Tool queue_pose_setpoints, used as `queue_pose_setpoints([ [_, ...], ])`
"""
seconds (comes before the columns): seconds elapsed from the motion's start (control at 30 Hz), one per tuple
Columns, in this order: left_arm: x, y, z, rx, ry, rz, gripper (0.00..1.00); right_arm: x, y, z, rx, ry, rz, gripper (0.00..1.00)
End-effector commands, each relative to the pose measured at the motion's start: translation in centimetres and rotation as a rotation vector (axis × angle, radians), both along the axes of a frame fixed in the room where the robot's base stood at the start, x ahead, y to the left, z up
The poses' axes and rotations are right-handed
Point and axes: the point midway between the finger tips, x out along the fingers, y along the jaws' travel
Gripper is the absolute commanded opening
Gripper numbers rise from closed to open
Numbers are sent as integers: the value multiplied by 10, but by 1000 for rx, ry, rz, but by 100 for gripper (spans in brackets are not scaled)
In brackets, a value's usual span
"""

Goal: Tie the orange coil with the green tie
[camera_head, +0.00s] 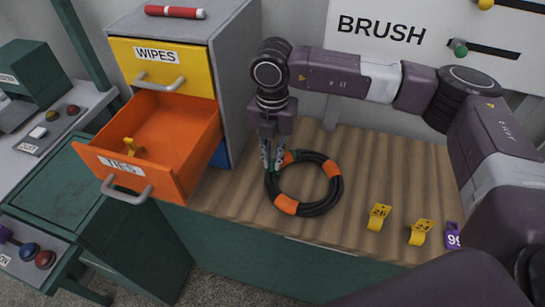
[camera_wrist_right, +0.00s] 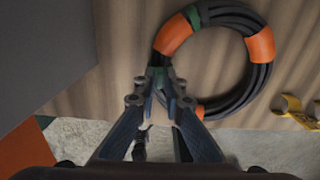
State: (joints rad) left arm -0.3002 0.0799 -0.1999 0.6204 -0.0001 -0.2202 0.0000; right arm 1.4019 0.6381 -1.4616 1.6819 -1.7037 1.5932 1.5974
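The coil (camera_head: 334,190), a black hose ring with several strands and orange bands, lies flat on the wooden counter; it also shows in the wrist view (camera_wrist_right: 238,100). A green band (camera_wrist_right: 194,17) sits on it beside one orange band. Another green piece, which looks like the green tie (camera_wrist_right: 179,88), shows at my right fingertips on the coil's left side. My right gripper (camera_head: 272,166) points down there, its fingers nearly together (camera_wrist_right: 158,78) on this green piece; the fingers partly hide it, and I cannot see whether it fully encircles the hose. My left gripper is out of view.
Yellow clips (camera_head: 379,217) and a purple tag (camera_head: 453,235) lie right of the coil. The grey cabinet (camera_head: 236,75) stands close left of my right gripper.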

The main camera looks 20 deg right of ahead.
Motion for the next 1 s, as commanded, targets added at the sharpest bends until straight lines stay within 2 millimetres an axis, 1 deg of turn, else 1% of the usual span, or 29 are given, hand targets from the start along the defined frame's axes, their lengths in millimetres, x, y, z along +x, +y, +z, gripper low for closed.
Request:
queue_pose_setpoints([
  [0.03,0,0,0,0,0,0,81,0,0,0,0,0,0,17],
  [0.1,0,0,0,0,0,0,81,0,0,0,0,0,0,25],
  [0.13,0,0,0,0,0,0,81,0,0,0,0,0,0,26],
  [0.37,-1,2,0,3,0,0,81,0,0,0,0,0,0,26],
  [0.47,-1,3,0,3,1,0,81,1,0,5,0,-1,0,26],
  [0.57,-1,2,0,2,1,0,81,1,0,17,1,-4,0,26],
  [0.67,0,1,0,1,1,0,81,1,0,37,1,-6,0,26],
  [0.8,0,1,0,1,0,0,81,1,0,68,1,-4,0,26],
  [0.9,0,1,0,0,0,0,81,1,0,88,1,-4,-1,26],
  [1.0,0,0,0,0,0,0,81,1,0,103,1,-3,-1,26],
])
